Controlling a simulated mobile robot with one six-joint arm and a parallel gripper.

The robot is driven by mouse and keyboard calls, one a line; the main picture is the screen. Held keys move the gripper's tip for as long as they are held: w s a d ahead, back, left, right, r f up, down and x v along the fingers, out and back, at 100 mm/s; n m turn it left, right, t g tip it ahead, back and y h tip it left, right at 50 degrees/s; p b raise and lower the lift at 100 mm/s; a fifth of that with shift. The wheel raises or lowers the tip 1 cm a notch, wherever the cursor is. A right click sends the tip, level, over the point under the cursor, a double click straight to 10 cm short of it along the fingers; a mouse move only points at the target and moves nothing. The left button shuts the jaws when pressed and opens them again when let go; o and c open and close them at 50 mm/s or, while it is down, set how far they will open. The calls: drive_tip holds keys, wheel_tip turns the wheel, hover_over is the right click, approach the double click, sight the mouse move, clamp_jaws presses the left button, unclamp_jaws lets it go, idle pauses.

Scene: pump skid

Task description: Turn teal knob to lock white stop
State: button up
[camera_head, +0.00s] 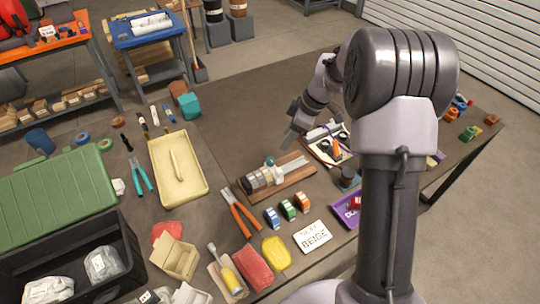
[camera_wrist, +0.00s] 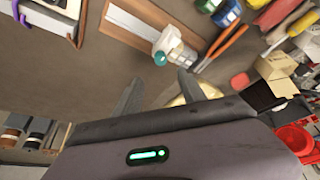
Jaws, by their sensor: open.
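The teal knob (camera_head: 270,160) sits at the far side of a small device with grey and white rounded parts on a brown wooden board (camera_head: 302,163). In the wrist view the teal knob (camera_wrist: 160,58) is beside a white part (camera_wrist: 171,38), perhaps the white stop. Whether they touch is unclear. My gripper (camera_head: 288,138) is above the table, behind and to the right of the knob. In the wrist view my gripper (camera_wrist: 158,88) has its two fingers apart with nothing between them. The knob lies beyond the fingertips.
A clipboard (camera_head: 325,148) lies to the right. A cream tray (camera_head: 190,185) is on the left. The table behind the board (camera_head: 240,110) is clear.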

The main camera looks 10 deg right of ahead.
sight(271, 159)
drive_tip(key=b+x, duration=0.2)
drive_tip(key=x, duration=1)
drive_tip(key=shift+a+b, duration=0.1)
drive_tip(key=shift+b, duration=0.3)
clamp_jaws()
